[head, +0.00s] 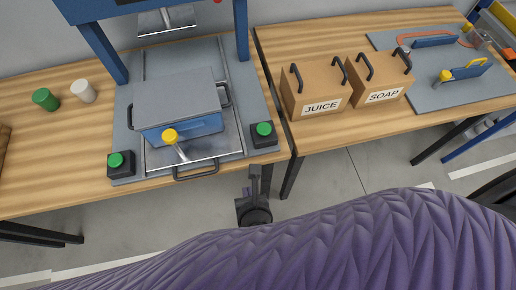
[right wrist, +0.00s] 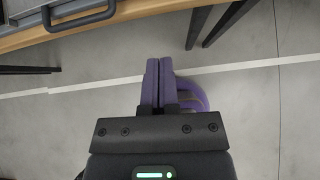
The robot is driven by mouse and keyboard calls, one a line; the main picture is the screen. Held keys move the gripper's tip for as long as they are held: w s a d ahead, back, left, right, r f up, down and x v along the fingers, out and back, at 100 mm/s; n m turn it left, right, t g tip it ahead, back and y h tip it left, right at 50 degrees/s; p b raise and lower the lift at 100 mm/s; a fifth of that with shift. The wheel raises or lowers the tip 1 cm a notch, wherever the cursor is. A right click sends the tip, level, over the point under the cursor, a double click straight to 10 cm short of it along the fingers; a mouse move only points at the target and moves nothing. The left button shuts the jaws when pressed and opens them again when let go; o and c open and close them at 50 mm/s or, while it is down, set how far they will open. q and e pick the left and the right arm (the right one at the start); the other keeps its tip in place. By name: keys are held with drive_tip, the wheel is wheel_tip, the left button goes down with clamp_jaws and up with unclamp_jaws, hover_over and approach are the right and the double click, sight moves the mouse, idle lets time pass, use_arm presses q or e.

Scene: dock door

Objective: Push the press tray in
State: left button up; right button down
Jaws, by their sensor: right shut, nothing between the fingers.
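The press tray (head: 212,146) is a flat metal plate with a black front handle (head: 195,174), lying on a grey base under the blue press. The handle also shows at the top left of the right wrist view (right wrist: 78,14). A blue box with a grey lid (head: 178,97) and black side handles sits on the tray. A yellow-knobbed pin (head: 171,137) stands in front of the box. My right gripper (head: 255,172) is shut and empty, off the table's front edge, right of the tray handle and apart from it. Its closed fingers show in the right wrist view (right wrist: 158,82). My left gripper is out of view.
Green-button boxes (head: 121,164) (head: 264,135) flank the tray. A green cylinder (head: 45,99) and a white one (head: 83,91) stand at left. Juice (head: 320,107) and soap (head: 384,97) boxes stand on the right table. The floor in front is clear.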

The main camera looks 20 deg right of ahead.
drive_tip(key=r, duration=0.1)
drive_tip(key=b, duration=0.6)
approach(238, 154)
drive_tip(key=shift+n, duration=0.3)
drive_tip(key=x, duration=0.3)
drive_tip(key=s+f+x, duration=0.1)
drive_tip(key=x, duration=0.1)
drive_tip(key=shift+w+f, duration=0.2)
drive_tip(key=shift+w, duration=0.8)
drive_tip(key=shift+r, duration=0.1)
